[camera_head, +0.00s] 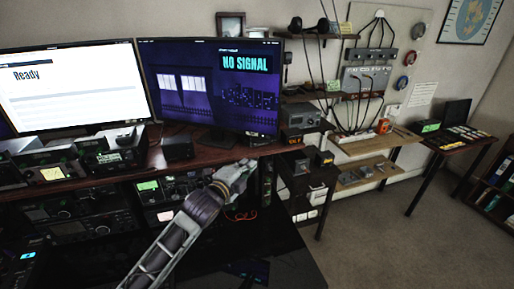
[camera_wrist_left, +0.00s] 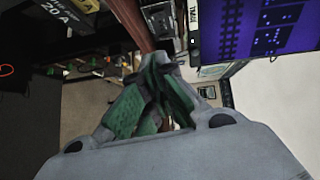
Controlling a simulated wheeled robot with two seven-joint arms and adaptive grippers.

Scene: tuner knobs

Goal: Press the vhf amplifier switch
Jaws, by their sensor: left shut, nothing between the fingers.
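My left gripper (camera_head: 243,170) is shut and empty, raised near the front edge of the wooden desk, below the purple monitor. In the left wrist view its green-padded fingers (camera_wrist_left: 162,65) meet at the tips. No switch labelled as the vhf amplifier's can be made out in either view. Radio units (camera_head: 163,190) with lit green displays stand under the desk shelf, left of the gripper. In the left wrist view a dark box (camera_wrist_left: 68,18) marked "20 A" is at the upper left, apart from the fingers. My right gripper is out of view.
A monitor (camera_head: 212,90) reading "NO SIGNAL" and a white-screen monitor (camera_head: 75,85) stand on the desk. A grey box (camera_head: 300,117) sits to the right. A wall panel (camera_head: 385,50) carries cabled units. Open floor (camera_head: 400,230) lies at the right.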

